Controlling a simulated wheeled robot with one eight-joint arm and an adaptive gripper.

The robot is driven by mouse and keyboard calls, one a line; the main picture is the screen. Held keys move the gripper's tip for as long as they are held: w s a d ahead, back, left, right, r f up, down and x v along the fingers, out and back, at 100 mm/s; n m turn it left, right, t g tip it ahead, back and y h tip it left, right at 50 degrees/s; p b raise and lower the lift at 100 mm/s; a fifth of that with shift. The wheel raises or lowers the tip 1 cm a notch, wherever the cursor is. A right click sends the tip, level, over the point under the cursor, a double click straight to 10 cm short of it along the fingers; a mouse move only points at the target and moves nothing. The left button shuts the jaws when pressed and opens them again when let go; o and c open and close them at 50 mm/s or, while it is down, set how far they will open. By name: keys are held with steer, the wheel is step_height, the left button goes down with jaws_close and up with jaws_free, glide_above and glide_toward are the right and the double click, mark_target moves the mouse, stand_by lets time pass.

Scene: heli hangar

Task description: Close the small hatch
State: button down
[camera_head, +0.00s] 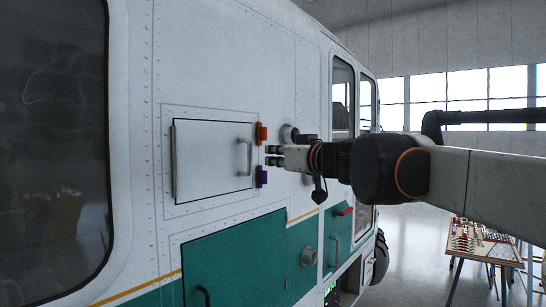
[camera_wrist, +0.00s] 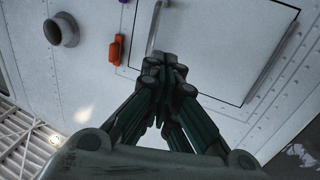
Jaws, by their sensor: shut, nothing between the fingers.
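The small hatch (camera_head: 208,165) is a white square panel in the helicopter's white side, with a dark gap line around it. It looks flush or nearly flush with its frame; a slight gap cannot be ruled out. Its vertical grey handle (camera_head: 246,157) is near the right edge. My gripper (camera_head: 270,155) is shut and empty, just right of the hatch, between an orange latch (camera_head: 262,133) and a purple latch (camera_head: 262,177). In the wrist view, my closed fingertips (camera_wrist: 166,62) overlap the hatch (camera_wrist: 215,45) near its handle (camera_wrist: 154,28); contact cannot be told.
A round port (camera_head: 290,134) protrudes behind my gripper. A green panel (camera_head: 235,255) with a handle is below the hatch, and a dark window (camera_head: 50,130) is at left. A table with small items (camera_head: 482,245) stands at right on open floor.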

steer(key=w+a+n+g+y+p, duration=0.2)
steer(key=w+a+n+g+y, duration=0.2)
steer(key=w, duration=0.8)
steer(key=shift+n+g+y, duration=0.4)
steer(key=shift+g+y, duration=0.1)
steer(key=shift+g, duration=0.2)
steer(key=shift+d, duration=0.1)
stand_by(0.3)
